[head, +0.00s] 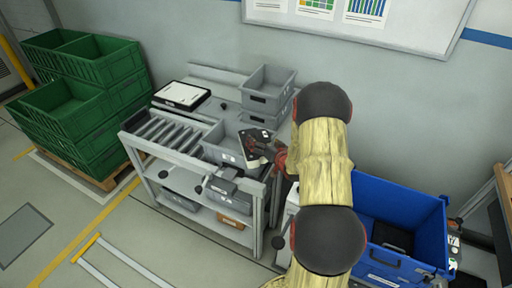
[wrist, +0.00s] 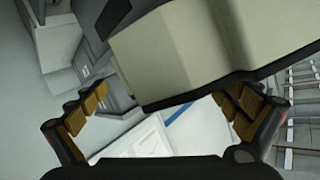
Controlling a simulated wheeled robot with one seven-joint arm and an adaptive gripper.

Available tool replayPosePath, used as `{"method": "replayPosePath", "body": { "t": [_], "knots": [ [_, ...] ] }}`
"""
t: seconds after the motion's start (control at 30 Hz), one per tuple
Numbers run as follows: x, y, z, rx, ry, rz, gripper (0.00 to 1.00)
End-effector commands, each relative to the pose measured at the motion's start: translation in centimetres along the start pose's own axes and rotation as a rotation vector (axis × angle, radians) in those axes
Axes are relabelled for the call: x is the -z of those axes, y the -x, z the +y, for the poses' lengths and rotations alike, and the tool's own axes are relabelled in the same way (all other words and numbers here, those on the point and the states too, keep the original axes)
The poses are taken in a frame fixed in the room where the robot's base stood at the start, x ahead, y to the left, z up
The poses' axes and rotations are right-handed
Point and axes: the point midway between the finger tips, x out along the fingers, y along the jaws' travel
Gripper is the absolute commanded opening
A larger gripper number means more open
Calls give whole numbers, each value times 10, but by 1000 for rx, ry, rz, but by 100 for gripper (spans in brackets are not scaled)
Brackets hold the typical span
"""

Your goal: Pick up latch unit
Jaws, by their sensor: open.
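A dark-topped piece with a cream lower side (head: 252,160) shows at the right end of the grey bench, by a grey bin. It seems to be the latch unit, but it is too small to be sure. A large cream block with dark edges (wrist: 190,45) fills the upper middle, close ahead of the fingers. I cannot tell whether they touch it.
A grey bench (head: 180,168) carries rollers, a white-topped pad (head: 182,95) and stacked grey bins (head: 268,90). Green crates (head: 75,105) stand at left. A blue bin (head: 400,205) with a dark item inside stands right of my arm. Floor at front left is mostly clear.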

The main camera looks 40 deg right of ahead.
Motion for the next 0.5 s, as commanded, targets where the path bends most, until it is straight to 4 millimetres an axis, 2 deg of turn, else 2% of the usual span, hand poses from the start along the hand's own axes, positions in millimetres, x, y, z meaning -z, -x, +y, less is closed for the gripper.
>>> {"method": "replayPosePath", "body": {
  "t": [0.13, 0.5],
  "knots": [
    [0, 0, 0, 0, 0, 0, 100],
    [0, 1, 0, 0, 0, -1, 79]
  ]
}}
